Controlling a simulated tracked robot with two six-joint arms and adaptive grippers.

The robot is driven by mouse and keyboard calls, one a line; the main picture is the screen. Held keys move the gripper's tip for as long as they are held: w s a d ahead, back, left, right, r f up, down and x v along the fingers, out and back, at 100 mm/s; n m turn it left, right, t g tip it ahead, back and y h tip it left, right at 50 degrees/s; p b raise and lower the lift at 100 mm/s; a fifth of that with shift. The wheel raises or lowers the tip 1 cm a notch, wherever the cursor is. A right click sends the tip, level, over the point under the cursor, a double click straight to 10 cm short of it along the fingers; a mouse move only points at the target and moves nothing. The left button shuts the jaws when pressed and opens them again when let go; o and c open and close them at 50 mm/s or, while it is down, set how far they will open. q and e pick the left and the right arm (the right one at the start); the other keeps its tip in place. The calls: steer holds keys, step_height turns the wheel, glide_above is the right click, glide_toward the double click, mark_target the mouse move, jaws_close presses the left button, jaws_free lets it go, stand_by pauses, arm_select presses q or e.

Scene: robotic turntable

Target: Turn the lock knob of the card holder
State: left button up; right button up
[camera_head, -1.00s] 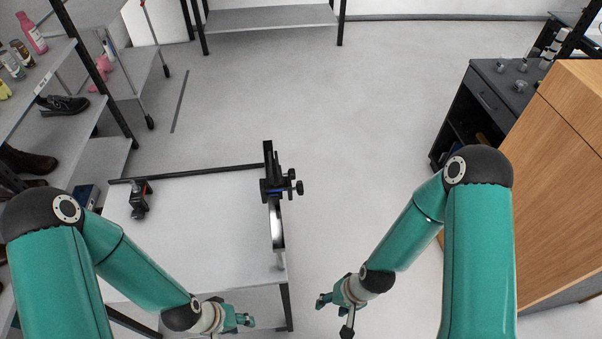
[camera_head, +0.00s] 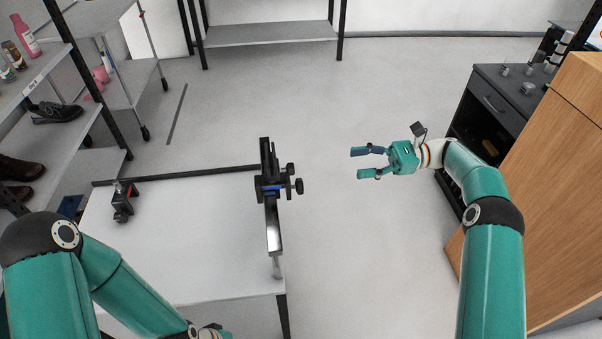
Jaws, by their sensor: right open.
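The black card holder (camera_head: 268,180) stands on a silver post at the right edge of the white table. Two black knobs stick out from its right side, an upper lock knob (camera_head: 291,169) and a lower one (camera_head: 298,187); I cannot tell which one the task means. My right gripper (camera_head: 357,163) is open and empty, to the right of the knobs and apart from them, its fingers pointing left toward the holder. My left arm enters at the lower left. Only a small part of its gripper end (camera_head: 212,332) shows at the bottom edge, and its fingers are hidden.
A small black and red device (camera_head: 123,201) sits on the left of the white table (camera_head: 180,240). A wooden cabinet (camera_head: 560,190) and a dark drawer unit (camera_head: 490,100) stand at the right. Shelves with shoes (camera_head: 55,112) are at the left. The floor between table and cabinet is clear.

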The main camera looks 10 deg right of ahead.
steer(key=p, duration=0.4)
glide_toward(288, 169)
steer(key=a, duration=0.4)
steer(key=w+a+f, duration=0.1)
steer(key=a, duration=0.2)
steer(key=shift+a+f, duration=0.1)
steer(key=shift+a+p, duration=0.3)
steer(key=shift+a, duration=0.4)
steer(key=shift+f, duration=0.1)
steer(key=shift+c, duration=0.2)
